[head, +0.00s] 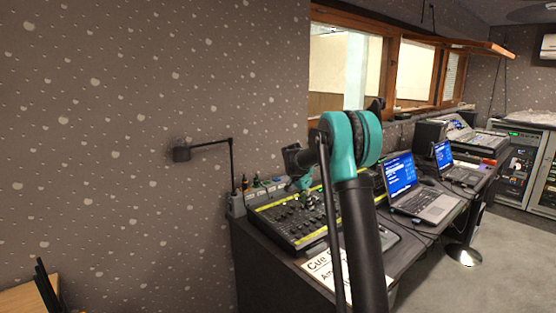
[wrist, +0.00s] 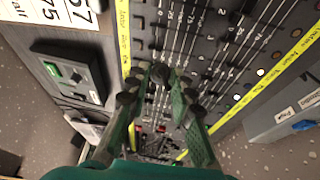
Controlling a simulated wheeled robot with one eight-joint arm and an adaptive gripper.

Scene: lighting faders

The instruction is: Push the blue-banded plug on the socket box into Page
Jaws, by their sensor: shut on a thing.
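My gripper (wrist: 161,76) has green fingers with dark pads. Its tips are closed on a small dark knob over the fader panel (wrist: 205,70); the fingers partly hide it, so its exact kind is unclear. In the head view my gripper (head: 306,196) is above the fader desk (head: 290,222). The grey socket box (wrist: 272,122) is at the right of the wrist view, apart from my gripper. A blue piece (wrist: 303,125), apparently the plug's band, shows on it beside a small white label. In the head view the socket box (head: 238,205) stands behind the desk with several plugs.
A black box with a green part (wrist: 72,78) and a white printed card (wrist: 50,12) lie left of the panel. Two laptops (head: 424,203) (head: 455,170) stand right of my arm. The floor (head: 500,245) at right is open.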

